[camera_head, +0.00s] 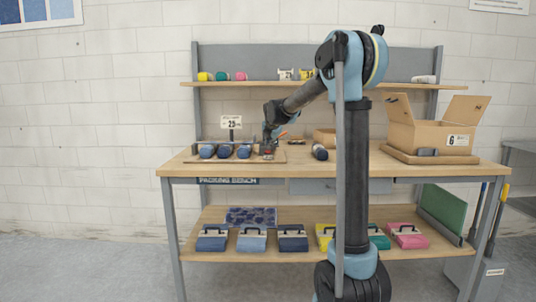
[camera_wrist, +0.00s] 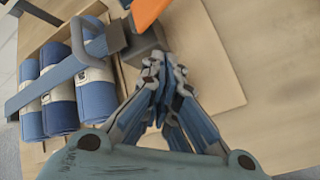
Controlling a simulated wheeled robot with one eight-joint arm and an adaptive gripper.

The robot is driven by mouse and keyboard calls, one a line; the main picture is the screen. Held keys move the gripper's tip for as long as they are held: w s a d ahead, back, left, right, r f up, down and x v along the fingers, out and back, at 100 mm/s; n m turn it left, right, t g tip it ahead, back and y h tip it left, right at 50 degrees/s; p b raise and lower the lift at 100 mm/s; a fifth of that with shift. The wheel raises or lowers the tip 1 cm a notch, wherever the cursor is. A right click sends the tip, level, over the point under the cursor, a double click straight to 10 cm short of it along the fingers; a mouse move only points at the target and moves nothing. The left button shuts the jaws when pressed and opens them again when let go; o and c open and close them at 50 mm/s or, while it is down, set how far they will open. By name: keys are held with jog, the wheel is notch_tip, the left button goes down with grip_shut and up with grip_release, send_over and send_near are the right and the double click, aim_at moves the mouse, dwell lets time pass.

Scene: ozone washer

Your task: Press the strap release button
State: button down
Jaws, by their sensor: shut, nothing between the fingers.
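Three blue rolls (camera_head: 226,151) lie side by side in a wooden tray on the bench. They also show in the wrist view (camera_wrist: 57,92), where a blue-grey strap (camera_wrist: 62,78) crosses them. The strap runs to a dark grey block (camera_wrist: 146,44) beside the rolls. An orange part (camera_wrist: 147,12) stands by that block. My gripper (camera_wrist: 165,64) is shut and empty, its fingertips close to the block; I cannot tell if they touch it. In the head view my gripper (camera_head: 268,148) is low over the board, by a small red spot. I cannot make out the release button for certain.
A "25" sign (camera_head: 231,122) stands behind the rolls. A dark roll (camera_head: 320,152) lies to the right. An open cardboard box (camera_head: 432,125) stands at the bench's right end. An upper shelf (camera_head: 310,85) overhangs the back. The bench front is clear.

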jog(key=shift+r, duration=0.3)
jog(key=shift+r, duration=0.1)
jog(key=shift+r, duration=2.4)
jog(key=s+d+f+m+g, duration=0.1)
jog(key=s+d+f+m, duration=0.3)
jog(key=s, duration=0.6)
jog(key=s+d+f+m+g+h, duration=0.1)
jog(key=s+d+f+m, duration=0.2)
jog(key=s+d+m, duration=0.5)
jog(key=s+d+f+m+g, duration=0.2)
jog(key=s+f, duration=0.1)
jog(key=s, duration=0.9)
jog(key=s+d+f+m+g, duration=0.1)
jog(key=s+d+f+m, duration=0.1)
jog(key=s+f+m, duration=0.5)
jog(key=s+d+f+m+g, duration=0.2)
jog(key=s+f+m, duration=0.5)
jog(key=s+f, duration=0.5)
jog(key=s, duration=0.7)
jog(key=shift+s+d, duration=0.2)
